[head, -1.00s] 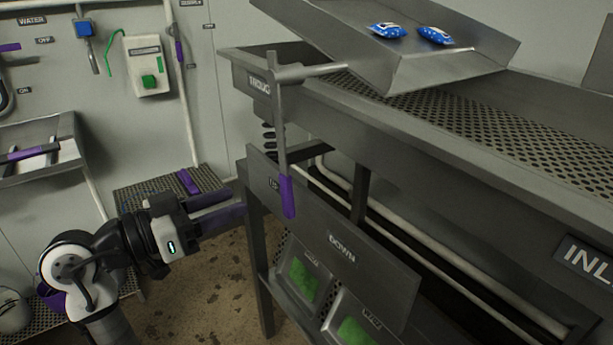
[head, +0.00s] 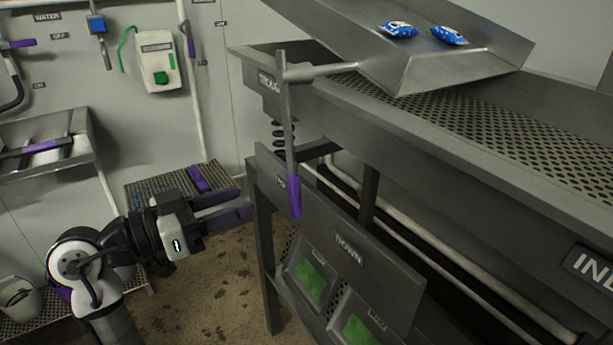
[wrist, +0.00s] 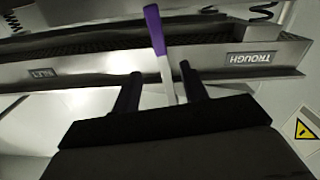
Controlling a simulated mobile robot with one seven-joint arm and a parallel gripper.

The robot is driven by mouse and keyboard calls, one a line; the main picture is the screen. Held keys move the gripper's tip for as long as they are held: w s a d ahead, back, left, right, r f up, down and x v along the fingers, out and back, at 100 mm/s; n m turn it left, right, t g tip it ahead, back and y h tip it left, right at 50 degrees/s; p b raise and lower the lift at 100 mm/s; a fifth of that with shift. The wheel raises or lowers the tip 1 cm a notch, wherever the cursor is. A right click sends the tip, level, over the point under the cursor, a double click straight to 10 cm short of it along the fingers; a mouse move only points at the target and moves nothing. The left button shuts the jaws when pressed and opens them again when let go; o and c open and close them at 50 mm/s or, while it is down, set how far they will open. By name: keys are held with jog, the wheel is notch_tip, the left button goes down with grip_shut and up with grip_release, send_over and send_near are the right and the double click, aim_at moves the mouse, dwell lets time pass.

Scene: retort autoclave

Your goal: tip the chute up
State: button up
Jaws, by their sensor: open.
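The chute (head: 455,50) is a grey metal tray at the top of the head view, with two blue packets (head: 425,32) lying in it. Its lever (head: 289,130) hangs down from a pivot at the trough's left end and ends in a purple grip (head: 294,196). My gripper (head: 243,203) is open and empty, to the left of the purple grip and apart from it in the head view. In the wrist view the purple grip (wrist: 154,30) and its grey rod show beyond and between my two dark fingers (wrist: 161,80).
The perforated trough (head: 450,115) runs to the right below the chute. A plate marked DOWN (head: 348,250) is behind and below the lever. A stand with a purple item (head: 197,178) is behind my gripper. Brown floor (head: 205,295) lies open below.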

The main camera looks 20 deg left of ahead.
aim_at(289, 183)
jog(key=shift+p+x, duration=2.1)
jog(key=shift+x, duration=4.65)
grip_shut()
